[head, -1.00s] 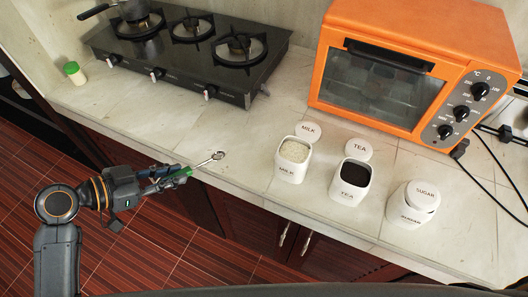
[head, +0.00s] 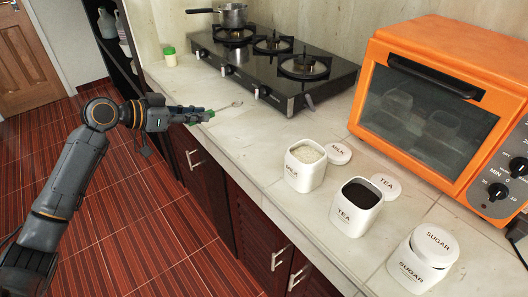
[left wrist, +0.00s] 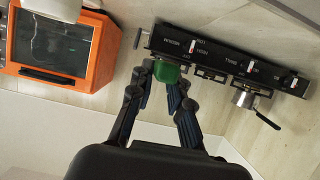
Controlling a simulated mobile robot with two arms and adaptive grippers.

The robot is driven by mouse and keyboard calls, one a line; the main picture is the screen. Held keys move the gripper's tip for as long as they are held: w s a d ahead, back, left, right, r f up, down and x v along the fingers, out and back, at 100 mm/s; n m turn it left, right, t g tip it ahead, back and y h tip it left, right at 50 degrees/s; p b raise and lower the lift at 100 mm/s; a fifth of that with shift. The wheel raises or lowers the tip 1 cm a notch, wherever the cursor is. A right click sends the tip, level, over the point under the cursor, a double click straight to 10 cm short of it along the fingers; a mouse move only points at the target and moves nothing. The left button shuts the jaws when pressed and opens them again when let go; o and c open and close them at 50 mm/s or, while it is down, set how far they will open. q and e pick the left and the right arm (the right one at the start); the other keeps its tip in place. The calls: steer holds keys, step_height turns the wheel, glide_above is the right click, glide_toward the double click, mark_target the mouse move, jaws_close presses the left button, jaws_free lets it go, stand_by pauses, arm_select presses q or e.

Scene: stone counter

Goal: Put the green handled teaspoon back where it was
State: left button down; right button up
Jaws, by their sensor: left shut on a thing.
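My left gripper (head: 205,114) is shut on the green-handled teaspoon (head: 237,104). The metal spoon points right, its bowl over the counter's front edge strip, in front of the stove. The green handle (left wrist: 168,72) also shows between the fingers in the left wrist view. A white milk canister (head: 303,174) and a tea canister (head: 354,213) stand open to the right, their lids (head: 339,153) (head: 386,186) lying behind them. The sugar canister (head: 414,272) has its lid (head: 436,244) on top. My right gripper is not in view.
A black gas stove (head: 290,77) with a pot (head: 233,15) stands behind the spoon. A green-lidded jar (head: 170,58) stands at the stove's left. An orange oven (head: 437,98) fills the right back. The counter (head: 240,137) before the stove is clear.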

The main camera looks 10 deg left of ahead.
arm_select(q)
steer(key=shift+w+a+r, duration=0.1)
steer(key=shift+w, duration=0.3)
steer(key=w+d+f+p, duration=0.2)
steer(key=w+d+f, duration=0.15)
steer(key=d, duration=0.35)
glide_above(251, 148)
steer(key=a, duration=0.1)
steer(key=f, duration=0.3)
steer(key=f+p, duration=0.1)
steer(key=shift+s+f, duration=0.25)
steer(key=shift+f, duration=0.05)
steer(key=shift+w+d+f, duration=0.2)
steer(key=shift+d+f, duration=0.15)
steer(key=shift+f, duration=0.15)
steer(key=f, duration=0.3)
steer(key=shift+w+d+f+p, duration=0.1)
steer(key=shift+d+p, duration=0.1)
steer(key=shift+p, duration=0.2)
steer(key=shift+f, duration=0.2)
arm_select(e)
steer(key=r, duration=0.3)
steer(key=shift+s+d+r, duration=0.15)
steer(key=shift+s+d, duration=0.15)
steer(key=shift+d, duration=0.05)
